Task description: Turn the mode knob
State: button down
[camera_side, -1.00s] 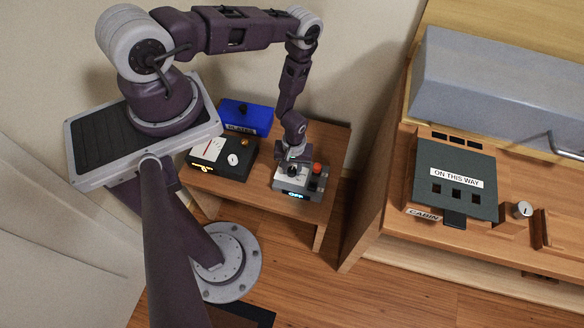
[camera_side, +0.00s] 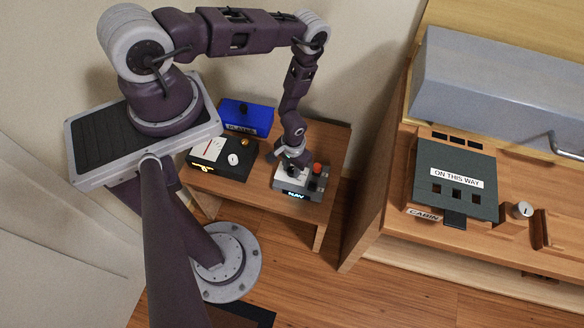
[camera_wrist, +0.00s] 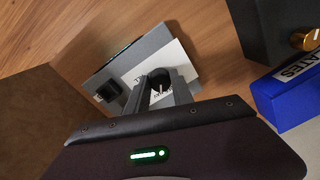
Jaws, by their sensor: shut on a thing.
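A black knob (camera_wrist: 159,80) with a pale pointer line stands on the white label in the wrist view. My gripper (camera_wrist: 165,90) is shut on this knob, one finger on each side, and reaches down onto the box in the side view (camera_side: 290,168). The label's text is partly hidden by the fingers and knob.
A black box (camera_side: 222,162) with a white dial and a blue box (camera_side: 246,117) marked "PLATES" stand left of the panel. A larger wooden desk (camera_side: 385,205) with a dark "ON THIS WAY" panel (camera_side: 455,193) is at the right.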

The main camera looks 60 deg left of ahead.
jog(key=shift+m, duration=0.6)
jog(key=c, duration=1.1)
grip_release()
